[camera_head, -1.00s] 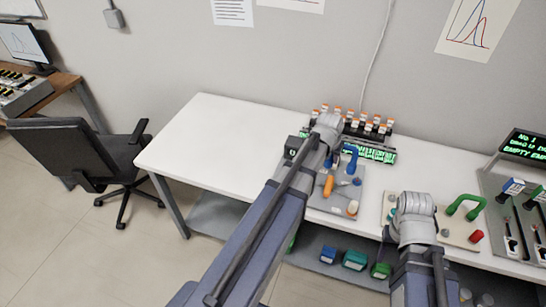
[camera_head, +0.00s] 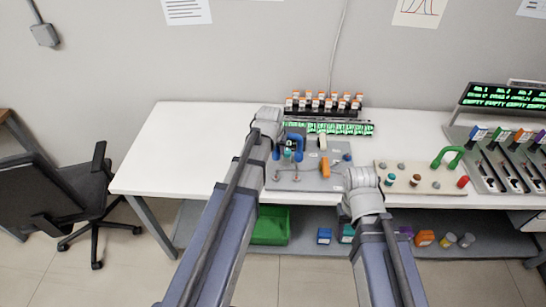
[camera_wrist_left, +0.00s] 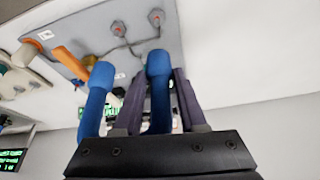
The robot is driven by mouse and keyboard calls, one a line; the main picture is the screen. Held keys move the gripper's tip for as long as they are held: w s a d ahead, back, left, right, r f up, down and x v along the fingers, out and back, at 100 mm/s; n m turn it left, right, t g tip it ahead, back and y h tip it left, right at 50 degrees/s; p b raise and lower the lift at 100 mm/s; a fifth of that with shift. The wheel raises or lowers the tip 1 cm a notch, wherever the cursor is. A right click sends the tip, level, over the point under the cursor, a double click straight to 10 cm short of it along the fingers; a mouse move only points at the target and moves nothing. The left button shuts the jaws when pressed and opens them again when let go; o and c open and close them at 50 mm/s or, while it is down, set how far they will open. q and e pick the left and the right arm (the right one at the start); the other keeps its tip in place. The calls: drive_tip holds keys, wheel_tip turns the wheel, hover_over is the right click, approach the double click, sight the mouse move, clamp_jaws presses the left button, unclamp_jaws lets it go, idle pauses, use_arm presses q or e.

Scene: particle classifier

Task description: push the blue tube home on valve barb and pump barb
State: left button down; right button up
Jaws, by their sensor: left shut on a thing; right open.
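The blue tube (camera_head: 298,146), bent in a U, is at the back left of the grey board (camera_head: 300,184). My left gripper (camera_head: 277,142) is shut on one leg of it. In the left wrist view, one blue leg (camera_wrist_left: 158,64) lies between the fingers and the other leg (camera_wrist_left: 98,90) stands free beside them. Both legs have thicker cuffs, apart in the picture from two red-and-grey fittings on the board. I cannot tell which fittings are the valve and pump barbs. My right gripper (camera_head: 362,180) is over the board's right side; its fingers are mostly hidden.
An orange lever (camera_head: 324,166) stands on the board near the tube. Vials with orange caps (camera_head: 325,100) stand in a rack behind it. The table's left part is clear.

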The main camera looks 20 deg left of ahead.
use_arm(q)
drive_tip(key=shift+f+b, duration=0.3)
drive_tip(key=shift+f, duration=0.65)
drive_tip(key=shift+r, duration=0.2)
use_arm(e)
drive_tip(key=shift+a+f, duration=0.1)
drive_tip(key=shift+f, duration=0.65)
use_arm(q)
drive_tip(key=shift+f+n, duration=0.1)
drive_tip(key=shift+n, duration=0.2)
drive_tip(key=b, duration=0.6)
hover_over(276, 174)
wheel_tip(276, 174, down, 6)
drive_tip(key=shift+r, duration=0.2)
use_arm(e)
wheel_tip(276, 174, down, 6)
drive_tip(key=shift+r, duration=0.1)
use_arm(q)
drive_tip(key=shift+f+b, duration=1.55)
drive_tip(key=shift+f, duration=0.2)
use_arm(e)
drive_tip(key=shift+f, duration=1.75)
use_arm(q)
drive_tip(key=shift+c, duration=2)
unclamp_jaws()
